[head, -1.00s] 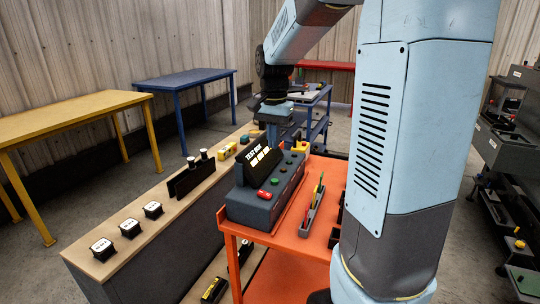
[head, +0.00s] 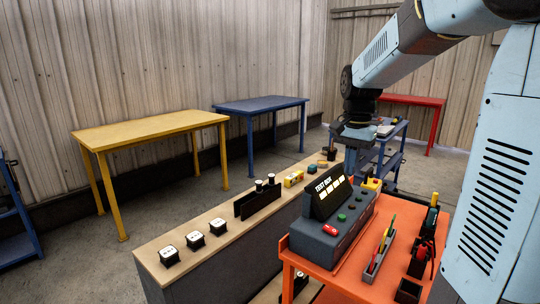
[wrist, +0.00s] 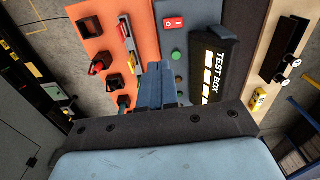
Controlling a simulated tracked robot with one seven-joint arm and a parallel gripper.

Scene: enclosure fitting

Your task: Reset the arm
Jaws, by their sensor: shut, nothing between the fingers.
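My gripper (head: 351,168) hangs down from my arm behind the test box in the head view. In the wrist view my gripper (wrist: 155,80) shows its blue fingers shut together with nothing between them. The dark test box (head: 333,220) has a lit sloped panel, a red switch and green buttons, and sits on the orange cart top. In the wrist view the test box (wrist: 205,70) lies just beyond and to the right of the fingers. I cannot tell the exact gap between fingers and box.
The orange cart (head: 345,280) also carries a tray of pens (head: 379,252) and dark holders with tools. A wooden-topped bench (head: 222,246) holds several white-topped blocks and black plates. Yellow (head: 150,131), blue (head: 262,104) and red (head: 415,100) tables stand behind, with open floor between.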

